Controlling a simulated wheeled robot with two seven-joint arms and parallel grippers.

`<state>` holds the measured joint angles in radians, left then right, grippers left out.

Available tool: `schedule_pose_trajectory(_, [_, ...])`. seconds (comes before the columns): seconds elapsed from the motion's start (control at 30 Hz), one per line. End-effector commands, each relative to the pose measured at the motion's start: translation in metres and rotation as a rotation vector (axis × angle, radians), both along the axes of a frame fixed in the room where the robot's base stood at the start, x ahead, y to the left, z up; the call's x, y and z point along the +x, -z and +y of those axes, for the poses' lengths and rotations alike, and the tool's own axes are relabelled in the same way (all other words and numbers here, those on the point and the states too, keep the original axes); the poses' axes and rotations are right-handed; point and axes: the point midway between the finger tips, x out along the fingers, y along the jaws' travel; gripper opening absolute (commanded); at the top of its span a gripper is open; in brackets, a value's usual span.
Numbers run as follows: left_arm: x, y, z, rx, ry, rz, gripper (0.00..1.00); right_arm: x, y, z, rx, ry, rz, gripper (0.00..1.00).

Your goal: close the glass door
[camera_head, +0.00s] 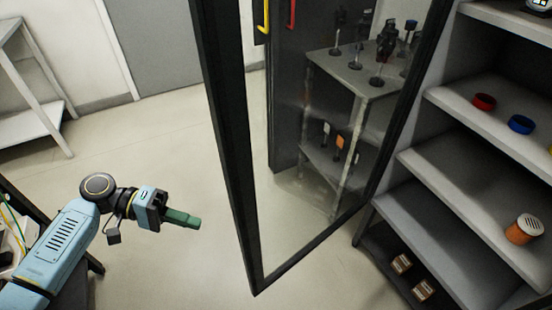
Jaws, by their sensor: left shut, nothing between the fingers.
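The glass door (242,170) has a black frame and a clear pane. It stands open in the middle of the view, swung out from the shelf cabinet (440,150) at the right. Through the pane I see a grey bench behind it. My left gripper (197,223), with green fingertips, is shut and empty. In the picture it is left of the door's near frame edge, with a gap between them. The top of the door is outside the view. My right gripper is not in view.
The cabinet shelves hold a red ring (484,102), a blue ring (521,124), an orange cylinder (525,229) and small brown blocks (401,264). A metal bench (345,75) with instruments stands behind the door. Open floor (160,150) lies left of the door.

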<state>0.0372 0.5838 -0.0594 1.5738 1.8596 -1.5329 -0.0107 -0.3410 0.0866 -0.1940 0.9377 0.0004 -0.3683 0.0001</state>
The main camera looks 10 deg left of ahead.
Motion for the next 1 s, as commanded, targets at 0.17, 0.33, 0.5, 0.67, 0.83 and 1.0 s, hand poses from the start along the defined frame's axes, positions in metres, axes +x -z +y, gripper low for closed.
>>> schedule_pose_trajectory(0.17, [0.024,-0.083,0.04,-0.196,-0.033,0.027,0.0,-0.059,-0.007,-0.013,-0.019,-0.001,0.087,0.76])
schedule_pose_trajectory(0.33, [0.032,-0.113,0.056,-0.285,-0.047,0.027,0.0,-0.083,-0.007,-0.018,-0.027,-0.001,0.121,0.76])
schedule_pose_trajectory(0.5, [0.033,-0.117,0.043,-0.299,-0.046,0.026,0.0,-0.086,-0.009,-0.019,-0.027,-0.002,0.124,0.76])
schedule_pose_trajectory(0.67, [0.034,-0.117,0.012,-0.3,-0.045,0.026,0.0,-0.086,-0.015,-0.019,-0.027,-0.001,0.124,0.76])
schedule_pose_trajectory(0.83, [0.035,-0.118,-0.026,-0.299,-0.045,0.026,0.0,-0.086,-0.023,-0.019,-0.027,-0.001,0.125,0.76])
schedule_pose_trajectory(1.0, [0.025,-0.117,-0.053,-0.296,-0.046,0.029,0.0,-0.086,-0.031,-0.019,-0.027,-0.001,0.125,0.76])
